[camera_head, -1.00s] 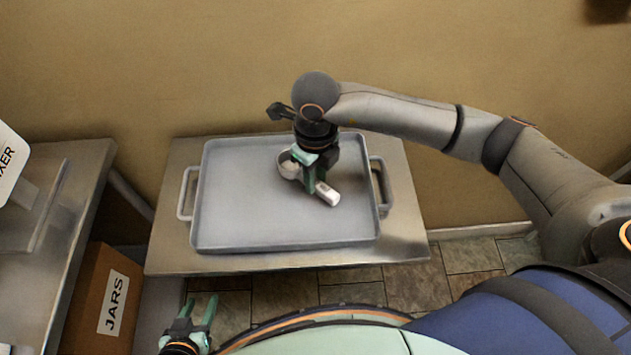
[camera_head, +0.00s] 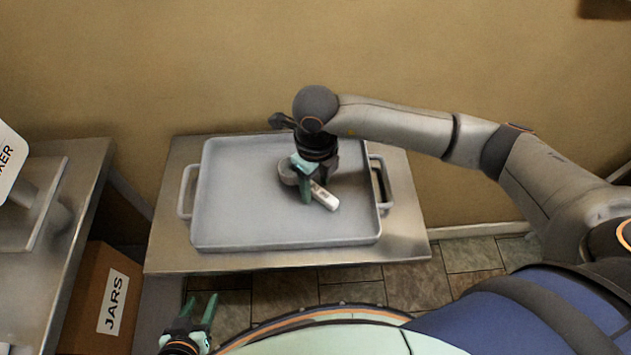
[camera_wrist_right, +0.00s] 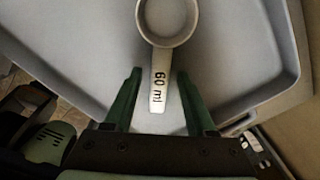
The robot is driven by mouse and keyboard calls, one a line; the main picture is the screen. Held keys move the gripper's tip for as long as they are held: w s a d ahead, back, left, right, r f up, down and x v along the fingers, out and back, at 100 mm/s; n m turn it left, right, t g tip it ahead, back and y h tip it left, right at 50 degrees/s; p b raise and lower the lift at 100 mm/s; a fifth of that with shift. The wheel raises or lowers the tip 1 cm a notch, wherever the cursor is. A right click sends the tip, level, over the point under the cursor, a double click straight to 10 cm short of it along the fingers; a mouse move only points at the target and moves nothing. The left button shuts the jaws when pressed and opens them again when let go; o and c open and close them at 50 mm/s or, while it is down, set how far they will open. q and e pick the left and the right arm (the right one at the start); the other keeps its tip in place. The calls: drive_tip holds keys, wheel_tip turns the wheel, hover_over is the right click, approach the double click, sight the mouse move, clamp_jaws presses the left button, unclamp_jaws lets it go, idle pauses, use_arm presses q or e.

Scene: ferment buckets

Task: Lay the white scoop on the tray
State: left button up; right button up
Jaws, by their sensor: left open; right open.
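The white scoop (camera_head: 325,197) is on the grey tray (camera_head: 235,205), right of the tray's middle. In the right wrist view the scoop (camera_wrist_right: 159,87) shows its round bowl at the top and a handle marked "60 ml". My right gripper (camera_head: 314,196) is over the scoop, open, with one finger on each side of the handle and visible gaps between. The wrist view shows these fingers (camera_wrist_right: 158,95) apart from the handle. Part of the scoop's bowl is hidden by the gripper in the head view. My left gripper (camera_head: 202,308) is open and empty, low at the front, away from the tray.
The tray lies on a metal table (camera_head: 410,225) against a tan wall. The rest of the tray is bare. At the left are another metal counter (camera_head: 40,265) and a cardboard box (camera_head: 95,300) labelled "JARS".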

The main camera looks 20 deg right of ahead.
sight(316, 188)
drive_tip(key=shift+r, duration=0.1)
wheel_tip(316, 188, up, 12)
idle(0.5)
